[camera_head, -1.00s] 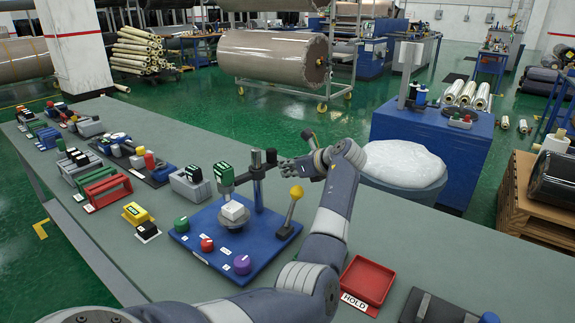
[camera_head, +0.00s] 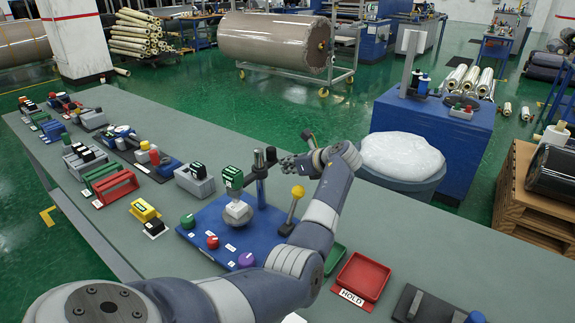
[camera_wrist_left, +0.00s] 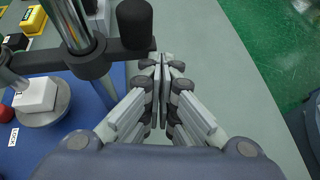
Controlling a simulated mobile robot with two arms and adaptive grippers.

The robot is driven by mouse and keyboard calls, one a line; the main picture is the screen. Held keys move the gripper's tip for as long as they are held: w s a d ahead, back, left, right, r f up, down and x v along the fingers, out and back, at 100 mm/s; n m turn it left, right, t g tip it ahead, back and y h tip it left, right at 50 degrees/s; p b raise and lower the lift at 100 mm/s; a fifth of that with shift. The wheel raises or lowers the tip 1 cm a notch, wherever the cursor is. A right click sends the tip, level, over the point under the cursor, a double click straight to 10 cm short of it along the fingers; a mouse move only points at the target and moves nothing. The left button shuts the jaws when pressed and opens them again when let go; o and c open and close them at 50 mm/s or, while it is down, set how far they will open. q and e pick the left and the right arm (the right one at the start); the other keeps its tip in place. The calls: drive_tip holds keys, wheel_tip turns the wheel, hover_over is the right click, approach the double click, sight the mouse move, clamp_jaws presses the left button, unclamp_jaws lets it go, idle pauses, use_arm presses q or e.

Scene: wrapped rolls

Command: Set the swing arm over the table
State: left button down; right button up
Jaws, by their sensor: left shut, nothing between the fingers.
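The swing arm is a dark bar on an upright post (camera_head: 261,180) at the back of a blue base (camera_head: 210,232). Its green head (camera_head: 232,178) hangs above a pale block (camera_head: 238,213) on a round table, which the wrist view shows as a grey disc (camera_wrist_left: 62,108). A black knob (camera_wrist_left: 135,22) stands on the bar's other end. My left gripper (camera_head: 288,163) is shut and empty at that knob end; in the wrist view its fingertips (camera_wrist_left: 162,62) are right beside the knob. I cannot tell whether they touch. My right gripper is out of view.
On the base are a yellow-knobbed lever (camera_head: 293,205) close to my left arm, and green, red and purple (camera_head: 246,260) buttons. A red HOLD tray (camera_head: 361,277) lies to the right. Several fixtures line the bench leftward. A white-filled bin (camera_head: 400,155) stands behind the bench.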

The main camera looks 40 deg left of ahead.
use_arm(q)
drive_tip(key=v, duration=1.2)
